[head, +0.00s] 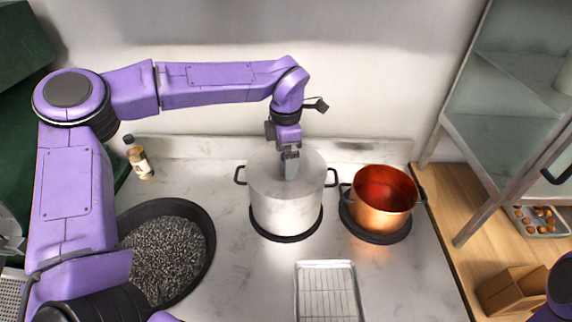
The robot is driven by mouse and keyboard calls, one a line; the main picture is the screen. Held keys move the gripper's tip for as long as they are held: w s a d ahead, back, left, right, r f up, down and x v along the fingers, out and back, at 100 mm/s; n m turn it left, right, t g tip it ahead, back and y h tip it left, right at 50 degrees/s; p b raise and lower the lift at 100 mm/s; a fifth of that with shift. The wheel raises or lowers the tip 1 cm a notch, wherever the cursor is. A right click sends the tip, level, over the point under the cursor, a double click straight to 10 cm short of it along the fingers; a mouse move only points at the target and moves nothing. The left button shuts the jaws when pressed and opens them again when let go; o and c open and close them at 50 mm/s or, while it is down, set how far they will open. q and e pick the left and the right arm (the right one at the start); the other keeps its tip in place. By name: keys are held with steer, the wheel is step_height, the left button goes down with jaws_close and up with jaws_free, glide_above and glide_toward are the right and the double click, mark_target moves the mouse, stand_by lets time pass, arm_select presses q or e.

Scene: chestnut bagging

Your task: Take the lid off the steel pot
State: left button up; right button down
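The steel pot (285,208) stands on a round black burner plate, with dark handles on its left and right sides. Its steel lid (312,165) appears to sit on the pot's rim. My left gripper (291,168) points down at the middle of the lid from above. Its fingertips are at the lid's centre, where a knob would be hidden by them; I cannot tell whether they are closed on it. My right arm shows only as a purple piece at the lower right edge, and its gripper is out of view.
A copper pot (382,203) stands close on the right. A black pan of dark grains (205,215) is at left, with a bottle (138,158) behind. A wire-rack tray (298,290) lies in front. A glass cabinet (470,140), chestnut tray (540,232) and paper bag (512,288) are at right.

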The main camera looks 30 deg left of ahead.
arm_select(q)
steer(key=shift+s, duration=0.1)
jaws_close()
